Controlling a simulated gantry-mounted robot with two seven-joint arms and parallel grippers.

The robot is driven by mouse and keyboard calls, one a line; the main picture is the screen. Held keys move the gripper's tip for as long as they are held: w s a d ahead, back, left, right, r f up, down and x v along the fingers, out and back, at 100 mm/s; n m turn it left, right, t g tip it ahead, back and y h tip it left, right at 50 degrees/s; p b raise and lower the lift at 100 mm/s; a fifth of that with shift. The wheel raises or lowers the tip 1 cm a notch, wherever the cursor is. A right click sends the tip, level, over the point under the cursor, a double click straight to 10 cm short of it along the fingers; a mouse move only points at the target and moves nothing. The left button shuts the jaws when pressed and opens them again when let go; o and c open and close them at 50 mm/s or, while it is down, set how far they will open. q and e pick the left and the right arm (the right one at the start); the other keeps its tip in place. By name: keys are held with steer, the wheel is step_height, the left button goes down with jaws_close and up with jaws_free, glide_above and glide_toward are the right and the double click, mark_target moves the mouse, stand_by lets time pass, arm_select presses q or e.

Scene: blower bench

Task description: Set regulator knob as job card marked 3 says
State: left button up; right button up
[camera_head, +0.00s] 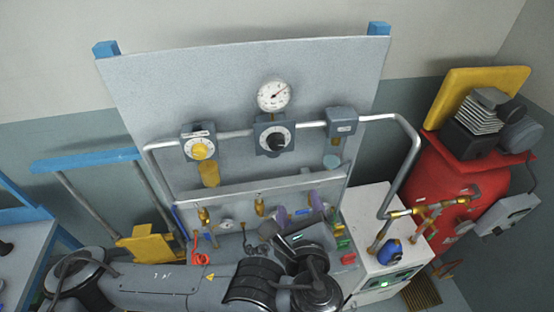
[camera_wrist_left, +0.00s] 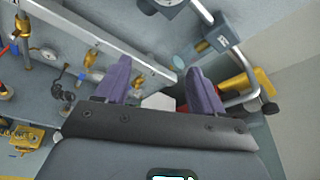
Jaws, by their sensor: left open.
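On the grey panel, a black knob with a white scale ring (camera_head: 275,140) sits below a round white pressure gauge (camera_head: 273,96). A yellow knob (camera_head: 201,150) is on another unit to its left, above an amber bowl. I cannot tell which is the task's regulator knob, and no job card marked 3 is readable. My left gripper (camera_head: 299,210) has purple fingers, spread apart and empty, low in front of the panel and below both knobs. In the left wrist view the open fingers (camera_wrist_left: 158,66) point towards the panel; a dial (camera_wrist_left: 169,4) is cut off at the top edge.
A grey pipe (camera_head: 405,135) runs across the panel and bends down at the right. A rail (camera_head: 262,188) with brass valves crosses below the knobs. A white cabinet (camera_head: 376,215) and red tank (camera_head: 458,185) stand right. Coloured blocks (camera_head: 342,243) lie beside my gripper.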

mark_target(277, 144)
arm_select(q)
steer(key=w+a+r+m+t, duration=0.1)
steer(key=w, duration=0.3)
steer(key=w+a+r+m+t+y, duration=0.1)
steer(key=w, duration=0.4)
steer(key=w+a+r+m+y, duration=0.1)
steer(key=w+a, duration=0.1)
steer(key=w, duration=0.2)
steer(key=shift+w+a+t, duration=0.1)
steer(key=shift+w+t, duration=0.05)
steer(key=shift+t, duration=0.25)
steer(key=shift+w+a+p, duration=0.1)
steer(key=shift+w+p, duration=0.2)
steer(key=shift+w, duration=0.45)
arm_select(e)
steer(key=shift+f, duration=0.1)
